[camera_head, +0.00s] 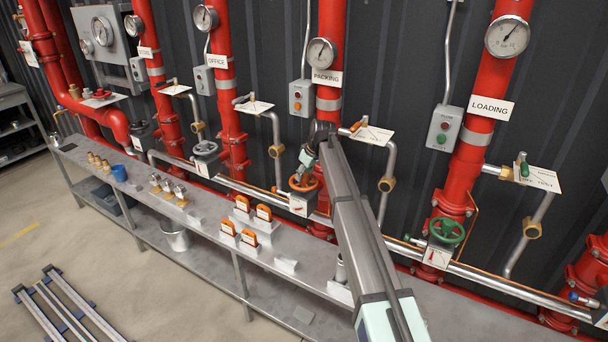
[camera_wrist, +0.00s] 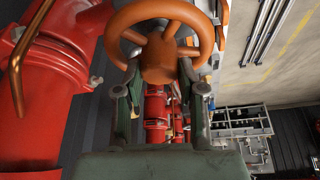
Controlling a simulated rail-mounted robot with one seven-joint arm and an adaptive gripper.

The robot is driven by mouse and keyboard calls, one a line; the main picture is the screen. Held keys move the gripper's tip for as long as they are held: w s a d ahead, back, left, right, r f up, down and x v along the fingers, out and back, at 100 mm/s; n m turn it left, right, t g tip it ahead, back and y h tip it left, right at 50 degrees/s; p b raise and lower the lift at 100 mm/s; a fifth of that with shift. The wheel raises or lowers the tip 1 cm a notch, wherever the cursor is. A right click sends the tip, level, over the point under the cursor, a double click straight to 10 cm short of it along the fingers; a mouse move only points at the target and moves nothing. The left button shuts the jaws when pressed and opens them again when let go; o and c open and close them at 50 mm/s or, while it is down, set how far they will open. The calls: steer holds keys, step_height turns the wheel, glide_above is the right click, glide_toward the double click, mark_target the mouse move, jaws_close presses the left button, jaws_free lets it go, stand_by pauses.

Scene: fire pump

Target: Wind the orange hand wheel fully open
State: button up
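The orange hand wheel (camera_head: 303,184) sits on a valve on the pipe line behind the bench, below the PACKING gauge pipe. In the head view my gripper (camera_head: 308,160) is just above the wheel, close to it. In the wrist view the wheel (camera_wrist: 162,62) fills the top middle, with its hub and spokes facing me. My gripper's two fingers (camera_wrist: 160,88) stand apart on either side of the hub, near the lower rim. The fingers look open; whether they touch the wheel is unclear. My arm hides part of the area right of the valve.
A green hand wheel (camera_head: 446,231) is to the right and a grey one (camera_head: 206,149) to the left. A thick red pipe (camera_wrist: 45,95) is close on the left in the wrist view. The bench (camera_head: 215,235) holds several orange-and-white items in front.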

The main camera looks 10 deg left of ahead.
steer(key=shift+s, duration=0.1)
jaws_close()
steer(key=n+g, duration=0.1)
steer(key=n, duration=0.1)
steer(key=n+g, duration=0.1)
steer(key=n, duration=0.2)
steer(key=shift+f+y+b, duration=0.15)
steer(key=shift+y+b, duration=0.15)
steer(key=shift+y, duration=0.1)
steer(key=shift+a+n+g, duration=0.1)
steer(key=shift+n+g, duration=0.3)
steer(key=shift+n, duration=1.1)
steer(key=shift+s, duration=0.1)
